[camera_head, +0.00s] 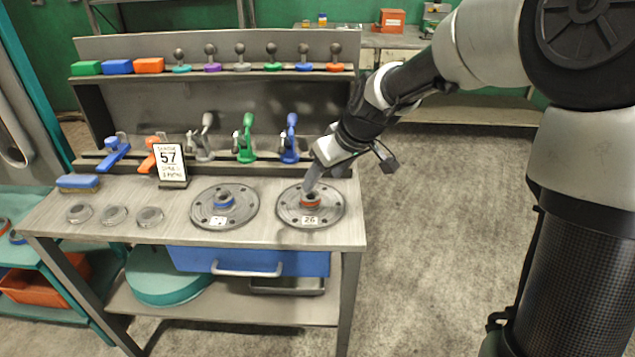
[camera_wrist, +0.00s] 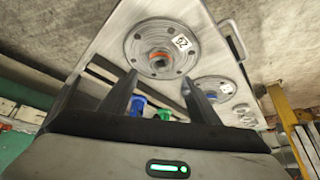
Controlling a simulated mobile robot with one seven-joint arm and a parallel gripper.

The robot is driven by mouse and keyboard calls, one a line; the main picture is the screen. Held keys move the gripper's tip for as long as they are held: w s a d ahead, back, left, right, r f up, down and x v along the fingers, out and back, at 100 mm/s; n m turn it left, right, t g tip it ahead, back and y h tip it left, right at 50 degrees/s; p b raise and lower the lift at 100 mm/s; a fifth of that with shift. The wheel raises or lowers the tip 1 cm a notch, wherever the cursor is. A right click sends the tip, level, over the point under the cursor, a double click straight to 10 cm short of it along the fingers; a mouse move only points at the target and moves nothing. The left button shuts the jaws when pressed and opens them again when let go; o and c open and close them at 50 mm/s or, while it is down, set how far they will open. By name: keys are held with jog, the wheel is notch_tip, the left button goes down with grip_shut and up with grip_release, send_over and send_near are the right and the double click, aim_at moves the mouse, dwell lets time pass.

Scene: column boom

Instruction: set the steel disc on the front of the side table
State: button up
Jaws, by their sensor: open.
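Two large round steel discs lie flat on the grey workbench. The right disc (camera_head: 330,212) has an orange-ringed hub and a label reading 26. The left disc (camera_head: 240,212) has a blue-ringed hub and a label too small to read. My gripper (camera_head: 309,186) is over the right disc, close to its hub; I cannot tell whether it touches. In the wrist view my gripper (camera_wrist: 160,80) has its two fingers apart with nothing between them, and the orange-hubbed disc (camera_wrist: 140,46) lies beyond the tips. I cannot tell for sure which surface is the side table.
A teal stand (camera_head: 30,262) is at far left. Floor (camera_head: 440,220) right of the bench is clear.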

jog(key=shift+v, duration=1.7)
jog(key=s+d+r+m+t+h, duration=0.2)
jog(key=s+d+r+m, duration=0.1)
jog(key=d+r, duration=0.25)
jog(key=s+d+r+m+t+h, duration=0.1)
jog(key=s+d+r+m+h, duration=0.15)
jog(key=d+r, duration=0.35)
jog(key=s+f+m+g+p, duration=0.1)
jog(key=s+f, duration=0.1)
jog(key=s, duration=0.9)
jog(key=s+f+m+g, duration=0.1)
jog(key=s+f, duration=0.1)
jog(key=s, duration=0.8)
notch_tip(320, 180, up, 17)
jog(key=p, duration=1.6)
jog(key=shift+w+y+p, duration=0.2)
jog(key=shift+y+p, duration=0.15)
jog(key=shift+y, duration=0.1)
